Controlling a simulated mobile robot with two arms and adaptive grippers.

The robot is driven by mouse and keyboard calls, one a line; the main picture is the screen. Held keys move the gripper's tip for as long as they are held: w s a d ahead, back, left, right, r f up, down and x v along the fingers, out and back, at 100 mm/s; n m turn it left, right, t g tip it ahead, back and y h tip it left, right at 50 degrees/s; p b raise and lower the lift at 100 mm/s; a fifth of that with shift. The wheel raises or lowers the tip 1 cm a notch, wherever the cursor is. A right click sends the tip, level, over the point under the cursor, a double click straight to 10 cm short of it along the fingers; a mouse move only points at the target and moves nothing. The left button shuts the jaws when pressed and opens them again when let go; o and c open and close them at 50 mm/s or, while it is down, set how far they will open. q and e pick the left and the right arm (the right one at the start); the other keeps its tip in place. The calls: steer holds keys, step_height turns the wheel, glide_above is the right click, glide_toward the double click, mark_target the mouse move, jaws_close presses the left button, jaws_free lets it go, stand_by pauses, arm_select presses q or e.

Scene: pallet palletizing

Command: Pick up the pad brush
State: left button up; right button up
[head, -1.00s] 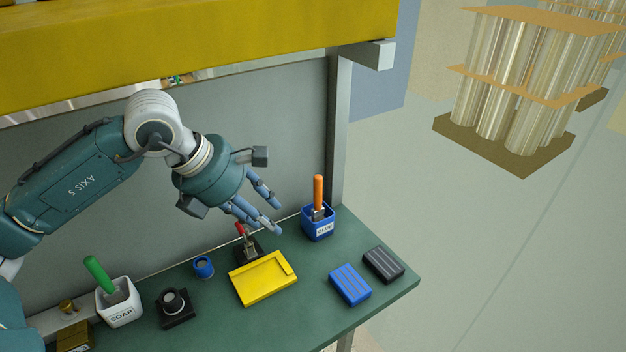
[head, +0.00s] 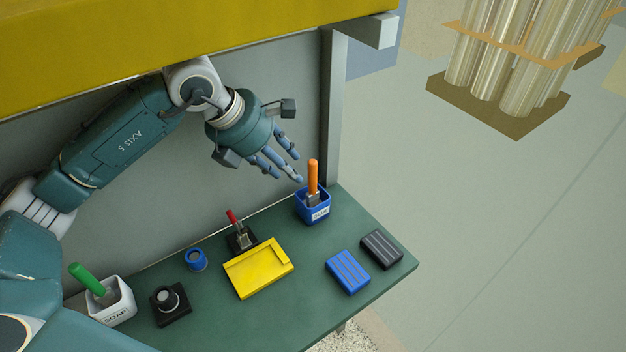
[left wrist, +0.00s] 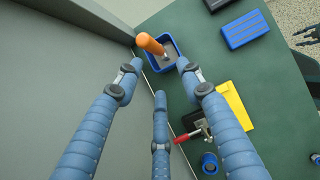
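An orange-handled brush (head: 313,178) stands in a blue cup (head: 318,212) with a white label at the back right of the bench. It also shows in the left wrist view, the handle (left wrist: 150,44) leaning out of the cup (left wrist: 170,66). A green-handled tool (head: 86,279) stands in a white cup marked SOAP (head: 119,306); the frames do not name either one as the pad brush. My left gripper (head: 281,174) is open and empty, its fingers spread just left of the orange handle, apart from it. A dark finger-like shape (left wrist: 309,37) at the left wrist view's right edge may be my right gripper.
On the green bench (head: 300,305) are a yellow tray (head: 258,268), a red-handled clamp (head: 239,236), a blue ring (head: 196,259), a black fixture (head: 170,304), a blue block (head: 347,271) and a black block (head: 382,249). A grey panel and post (head: 333,110) stand behind.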

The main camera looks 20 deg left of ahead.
mark_target(311, 162)
arm_select(q)
steer(key=w+d+p, duration=0.2)
steer(key=w, duration=0.1)
steer(key=w+d+p, duration=0.1)
steer(key=shift+w+d+f, duration=0.25)
steer(key=shift+f, duration=0.3)
steer(key=shift+a, duration=0.15)
jaws_close()
